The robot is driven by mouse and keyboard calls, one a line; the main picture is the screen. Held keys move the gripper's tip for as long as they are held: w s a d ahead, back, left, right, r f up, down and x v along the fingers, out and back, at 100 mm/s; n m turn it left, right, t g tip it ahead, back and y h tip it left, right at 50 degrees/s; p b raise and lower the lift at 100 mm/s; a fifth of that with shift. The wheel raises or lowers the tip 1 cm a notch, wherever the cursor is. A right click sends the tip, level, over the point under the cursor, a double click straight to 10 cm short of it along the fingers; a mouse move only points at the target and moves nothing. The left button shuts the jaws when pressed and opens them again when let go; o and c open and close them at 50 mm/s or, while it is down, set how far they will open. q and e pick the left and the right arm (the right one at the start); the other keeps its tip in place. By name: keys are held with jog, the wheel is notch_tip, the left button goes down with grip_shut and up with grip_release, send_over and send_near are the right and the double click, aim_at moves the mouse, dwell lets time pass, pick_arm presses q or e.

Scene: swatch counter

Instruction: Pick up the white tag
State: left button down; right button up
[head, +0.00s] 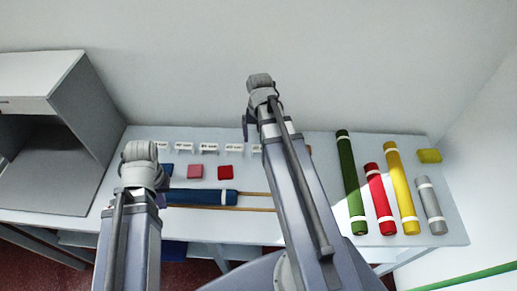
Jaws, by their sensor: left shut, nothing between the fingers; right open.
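Several small white tags stand upright in a row along the back of the counter, among them one at the left (160,147), one near the middle (209,148) and one further right (234,147). They carry dark print too small to read, and I cannot tell which one is meant. My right gripper (246,128) is open, above the right part of the row; its arm hides part of the row. My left gripper (161,185) is shut and empty, over the left of the counter, mostly hidden behind its own wrist and apart from the tags.
Blue (168,169), pink (195,171) and red (225,172) swatches lie before the tags. A blue roll (200,197) lies in front. Green (350,180), red (378,195), yellow (400,185) and grey (430,205) rolls and a yellow piece (429,156) lie right. A grey cabinet (85,100) stands left.

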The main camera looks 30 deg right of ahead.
aim_at(260, 148)
pick_arm(q)
notch_tip(260, 148, down, 2)
jog(key=shift+w+d+f+b, duration=0.1)
jog(key=shift+b, duration=0.6)
pick_arm(e)
notch_tip(260, 148, down, 2)
jog(key=shift+f, duration=0.1)
pick_arm(q)
notch_tip(260, 148, down, 5)
jog(key=b, duration=0.5)
jog(key=shift+f, duration=0.1)
pick_arm(e)
jog(key=f, duration=0.5)
jog(key=shift+d+f, duration=0.1)
jog(key=shift+d, duration=0.1)
jog(key=c, duration=1.1)
